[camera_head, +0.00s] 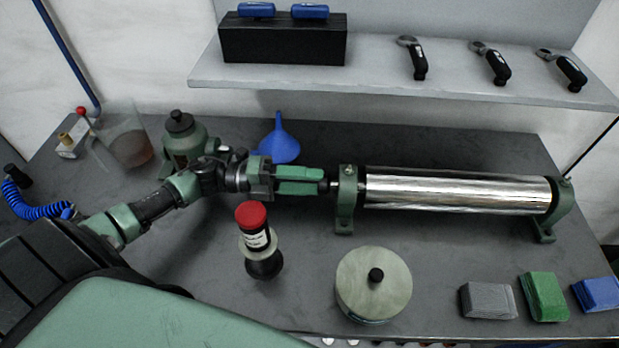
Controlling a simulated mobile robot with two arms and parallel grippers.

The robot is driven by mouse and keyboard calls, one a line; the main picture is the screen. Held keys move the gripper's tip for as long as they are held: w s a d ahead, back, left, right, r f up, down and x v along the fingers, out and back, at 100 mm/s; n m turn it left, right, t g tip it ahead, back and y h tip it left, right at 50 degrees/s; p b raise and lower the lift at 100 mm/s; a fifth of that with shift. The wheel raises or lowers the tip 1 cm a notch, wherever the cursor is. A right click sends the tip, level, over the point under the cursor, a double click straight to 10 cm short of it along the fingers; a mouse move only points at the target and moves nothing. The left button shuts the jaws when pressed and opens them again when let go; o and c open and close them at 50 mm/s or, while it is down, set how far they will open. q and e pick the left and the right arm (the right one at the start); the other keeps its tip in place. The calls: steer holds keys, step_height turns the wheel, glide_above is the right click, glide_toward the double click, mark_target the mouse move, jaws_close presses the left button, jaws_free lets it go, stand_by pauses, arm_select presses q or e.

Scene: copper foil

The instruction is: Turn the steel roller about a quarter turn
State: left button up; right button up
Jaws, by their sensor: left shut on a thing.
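The shiny steel roller (455,194) lies level between two green end brackets on the dark bench, at the right of the head view. My left gripper (322,182) reaches in from the left, in line with the roller's axis. Its green fingers are shut on the roller's left shaft end (334,187), just outside the left bracket (347,200). The fingers hide most of that shaft end. The roller's turn angle cannot be read from its plain surface. My right gripper is out of view.
A red-capped bottle (254,225) stands in front of my left wrist. A round lidded tin (374,284) stands before the roller. Grey, green and blue blocks (545,297) lie front right. A blue funnel (279,142) and green pot (181,135) stand behind the arm. A shelf (380,72) overhangs the back.

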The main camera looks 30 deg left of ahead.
arm_select(q)
steer(key=shift+n, duration=0.7)
steer(key=o, duration=1.3)
steer(key=shift+o, duration=0.2)
